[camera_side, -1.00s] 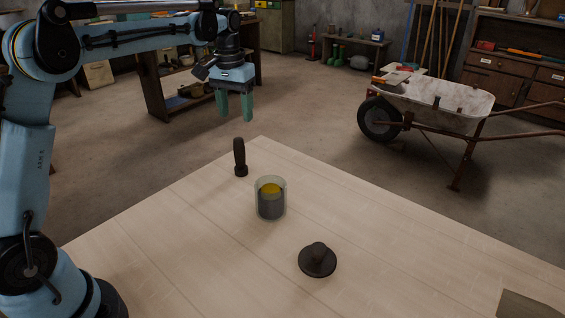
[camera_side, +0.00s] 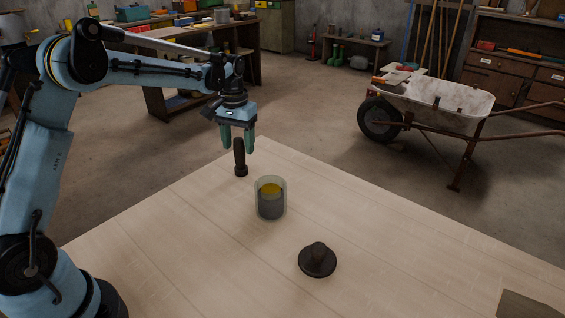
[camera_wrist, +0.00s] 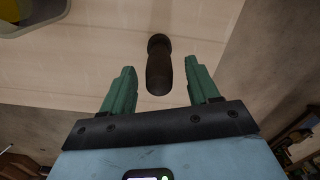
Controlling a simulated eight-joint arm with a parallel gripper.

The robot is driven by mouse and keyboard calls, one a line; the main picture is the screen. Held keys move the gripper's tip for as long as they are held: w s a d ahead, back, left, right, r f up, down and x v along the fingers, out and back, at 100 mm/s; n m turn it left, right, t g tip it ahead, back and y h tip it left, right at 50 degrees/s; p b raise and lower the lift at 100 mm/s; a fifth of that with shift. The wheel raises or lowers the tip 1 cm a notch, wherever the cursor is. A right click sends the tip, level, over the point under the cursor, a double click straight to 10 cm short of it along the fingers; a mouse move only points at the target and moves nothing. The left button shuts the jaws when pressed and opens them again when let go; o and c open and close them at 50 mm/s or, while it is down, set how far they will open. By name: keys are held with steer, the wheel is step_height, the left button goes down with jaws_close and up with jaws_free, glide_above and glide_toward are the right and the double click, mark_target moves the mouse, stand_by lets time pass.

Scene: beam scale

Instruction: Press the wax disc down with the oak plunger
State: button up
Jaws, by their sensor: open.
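A dark upright plunger (camera_side: 240,160) stands on the pale table near its far corner; it also shows in the wrist view (camera_wrist: 158,68). Its colour is nearly black, so I cannot tell the wood. A clear glass cylinder (camera_side: 283,197) stands nearer the camera, with the yellow wax disc (camera_side: 269,190) inside on a dark grey filling. The cylinder shows partly at the wrist view's top left (camera_wrist: 45,12). My gripper (camera_side: 238,150) points down with its green fingers open, just above or around the plunger's top. In the wrist view the plunger lies between the fingertips (camera_wrist: 159,68), with gaps on both sides.
A dark round base with a knob (camera_side: 317,261) sits on the table (camera_side: 400,270) to the front right of the cylinder. A flat brown piece (camera_side: 530,304) lies at the lower right. The table between them is clear. A wheelbarrow (camera_side: 440,105) stands on the floor beyond.

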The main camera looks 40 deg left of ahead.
mark_target(241, 168)
steer(key=shift+s+d+f, duration=0.1)
steer(key=shift+f, duration=1.6)
jaws_close()
